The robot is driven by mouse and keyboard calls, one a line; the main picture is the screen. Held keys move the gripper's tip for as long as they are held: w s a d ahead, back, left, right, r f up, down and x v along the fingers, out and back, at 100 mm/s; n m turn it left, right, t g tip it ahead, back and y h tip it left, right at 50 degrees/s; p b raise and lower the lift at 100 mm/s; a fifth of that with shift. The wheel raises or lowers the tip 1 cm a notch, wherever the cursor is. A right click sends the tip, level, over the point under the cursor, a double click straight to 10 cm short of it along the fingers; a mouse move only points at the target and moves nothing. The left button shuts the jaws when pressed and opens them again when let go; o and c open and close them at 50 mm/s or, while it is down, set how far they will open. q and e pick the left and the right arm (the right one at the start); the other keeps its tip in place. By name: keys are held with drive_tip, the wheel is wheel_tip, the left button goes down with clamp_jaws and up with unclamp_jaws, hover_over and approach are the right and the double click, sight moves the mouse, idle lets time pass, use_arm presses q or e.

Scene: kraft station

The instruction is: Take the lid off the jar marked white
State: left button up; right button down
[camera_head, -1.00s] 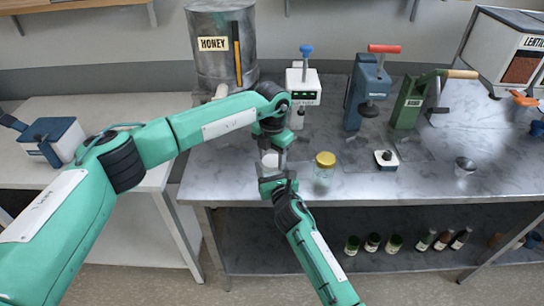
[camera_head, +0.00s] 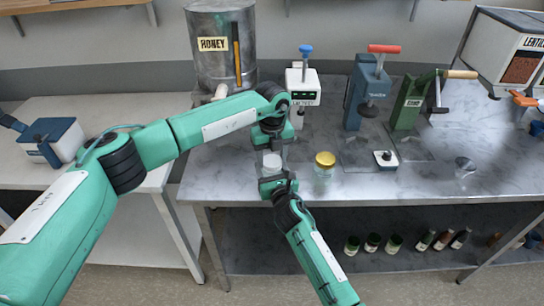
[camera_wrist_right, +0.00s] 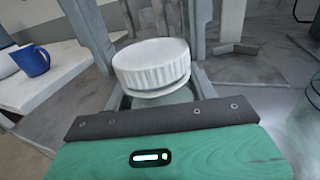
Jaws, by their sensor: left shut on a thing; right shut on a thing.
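The white lid (camera_head: 272,160) shows between my two grippers in the head view. In the right wrist view the ribbed white lid (camera_wrist_right: 151,64) sits slightly tilted over a pale rim and a clear glass jar (camera_wrist_right: 165,97), mostly hidden by my right gripper. I cannot tell whether lid and rim touch. My left gripper (camera_head: 272,147) reaches down from above and is shut on the lid, its grey fingers on either side. My right gripper (camera_head: 272,178) comes from the front, lower down, and is shut on the jar. No marking on the jar can be read.
A jar with a yellow lid (camera_head: 324,166) stands close to the right. The honey tank (camera_head: 222,50), white device (camera_head: 302,88), blue press (camera_head: 367,95) and green press (camera_head: 410,103) stand behind. A small scale (camera_head: 386,159) is further right. The front right counter is mostly clear.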

sight(272, 160)
use_arm(q)
drive_tip(key=o, duration=1.1)
drive_tip(key=shift+c, duration=0.2)
drive_tip(key=shift+r, duration=2.25)
drive_tip(key=shift+c, duration=0.4)
drive_tip(key=m, duration=0.5)
drive_tip(key=shift+r, duration=0.4)
drive_tip(key=m, duration=0.3)
drive_tip(key=r+m, duration=0.1)
drive_tip(key=m, duration=0.6)
drive_tip(key=shift+r+m, duration=0.35)
drive_tip(key=shift+m, duration=0.05)
drive_tip(key=m, duration=0.2)
drive_tip(key=r+m, duration=0.1)
drive_tip(key=m, duration=0.2)
drive_tip(key=shift+m, duration=0.3)
drive_tip(key=shift+f, duration=0.35)
wheel_tip(272, 160, down, 7)
drive_tip(key=shift+f, duration=0.2)
